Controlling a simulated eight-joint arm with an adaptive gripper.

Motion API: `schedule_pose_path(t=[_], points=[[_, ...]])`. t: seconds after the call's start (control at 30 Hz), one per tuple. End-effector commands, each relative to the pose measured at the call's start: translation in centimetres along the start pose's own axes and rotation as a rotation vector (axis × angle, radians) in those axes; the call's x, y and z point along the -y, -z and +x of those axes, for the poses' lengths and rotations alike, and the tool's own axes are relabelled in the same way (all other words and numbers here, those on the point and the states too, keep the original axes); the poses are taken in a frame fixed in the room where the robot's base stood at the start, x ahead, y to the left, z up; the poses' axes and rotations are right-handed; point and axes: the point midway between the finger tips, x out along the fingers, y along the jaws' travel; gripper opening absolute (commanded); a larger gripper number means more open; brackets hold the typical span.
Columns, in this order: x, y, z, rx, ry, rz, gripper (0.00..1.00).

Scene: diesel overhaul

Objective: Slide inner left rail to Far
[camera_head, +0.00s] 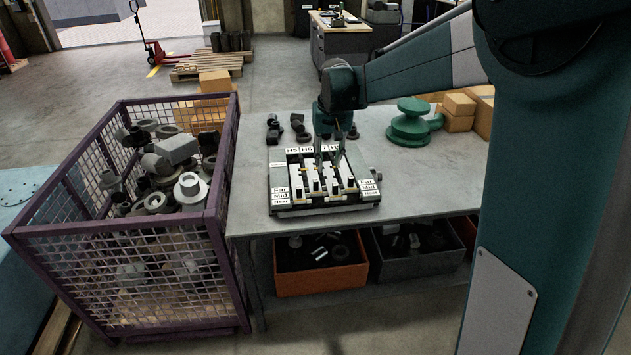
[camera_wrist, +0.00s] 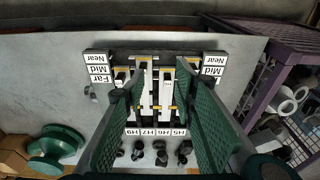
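The rail fixture (camera_head: 325,208) sits on the workbench with several pale sliding rails side by side. Its far labels read H5, H6, H7 and H9, and Far, Mid and Near are marked on both sides. The inner left rail (camera_head: 313,186) is second from the left, in line with H6. The wrist view is turned around, so this rail (camera_wrist: 166,92) appears right of centre between my fingers. My gripper (camera_head: 329,154) is over the fixture, pointing down. Its green fingers (camera_wrist: 157,78) are apart, with two inner rails visible between them. Contact with any rail cannot be told.
Dark small parts (camera_head: 296,126) lie behind the fixture. A green flanged part (camera_head: 410,122) and cardboard boxes (camera_head: 458,111) stand at the back right. A purple mesh crate (camera_head: 222,160) of metal parts borders the bench's left. Free bench surface (camera_head: 425,180) lies right of the fixture.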

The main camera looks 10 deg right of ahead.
Motion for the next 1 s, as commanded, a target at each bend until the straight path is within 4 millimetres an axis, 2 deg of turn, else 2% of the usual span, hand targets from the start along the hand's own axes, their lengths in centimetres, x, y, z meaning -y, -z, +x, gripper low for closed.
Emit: schedule_pose_path(t=[0.1,0.6,0.8,1.0], points=[[0.4,1.8,1.4,0.021,-0.001,0.000,0.28],[1.8,7.6,8.4,0.111,-0.006,-0.001,0.28],[2.2,9.0,10.8,0.138,-0.008,-0.001,0.28],[2.4,9.5,11.9,0.150,-0.009,-0.001,0.28]])
